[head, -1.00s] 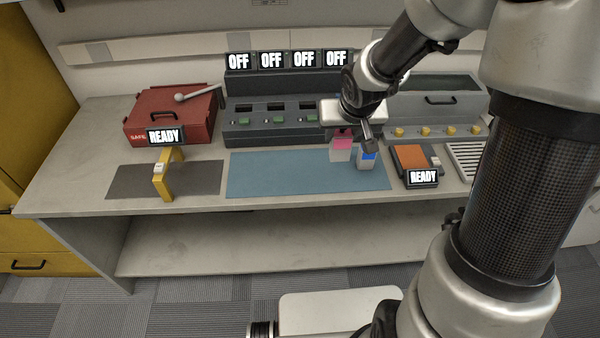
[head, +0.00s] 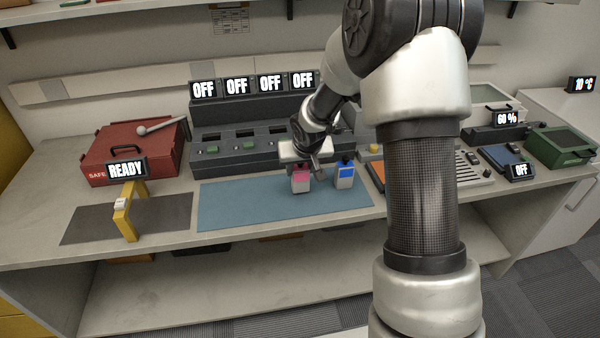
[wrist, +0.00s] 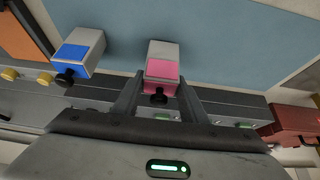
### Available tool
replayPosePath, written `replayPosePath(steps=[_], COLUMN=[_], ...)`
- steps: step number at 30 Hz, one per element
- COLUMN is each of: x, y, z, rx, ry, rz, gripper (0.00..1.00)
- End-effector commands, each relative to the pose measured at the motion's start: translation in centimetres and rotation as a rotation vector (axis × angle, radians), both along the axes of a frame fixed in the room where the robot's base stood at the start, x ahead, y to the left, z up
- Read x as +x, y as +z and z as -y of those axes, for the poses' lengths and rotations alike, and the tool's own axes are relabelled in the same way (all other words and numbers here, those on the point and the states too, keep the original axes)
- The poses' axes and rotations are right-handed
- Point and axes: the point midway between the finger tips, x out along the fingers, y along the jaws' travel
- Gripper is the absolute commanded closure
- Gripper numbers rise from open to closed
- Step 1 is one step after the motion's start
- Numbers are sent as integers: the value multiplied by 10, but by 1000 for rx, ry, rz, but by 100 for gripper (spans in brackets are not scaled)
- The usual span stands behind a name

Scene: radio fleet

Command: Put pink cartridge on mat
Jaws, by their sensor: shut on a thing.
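The pink cartridge (head: 300,183) is a pale block with a pink face, over the far right part of the blue mat (head: 235,208). I cannot tell whether its base touches the mat.
A grey slotted rack (head: 240,150) with OFF displays stands behind the mat. A yellow arch (head: 130,208) stands at a dark mat (head: 85,222) on the left, before a red case (head: 135,155). The blue mat's left part is clear. My arm hides part of the bench's right.

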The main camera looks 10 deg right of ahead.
Motion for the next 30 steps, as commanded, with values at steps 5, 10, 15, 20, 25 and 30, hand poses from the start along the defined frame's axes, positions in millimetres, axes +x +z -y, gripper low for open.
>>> replayPosePath(steps=[5, 10, 15, 20, 25, 30], x=[0, 0, 0, 0, 0, -4], y=[-9, -11, -13, -13, -12, 0], z=[0, 0, 0, 0, 0, 0], rx=[0, 0, 0, 0, 0, 0], ry=[0, 0, 0, 0, 0, -1], rz=[2, 1, 0, 0, 0, 2], gripper=[86, 86, 51, 43, 43, 43])
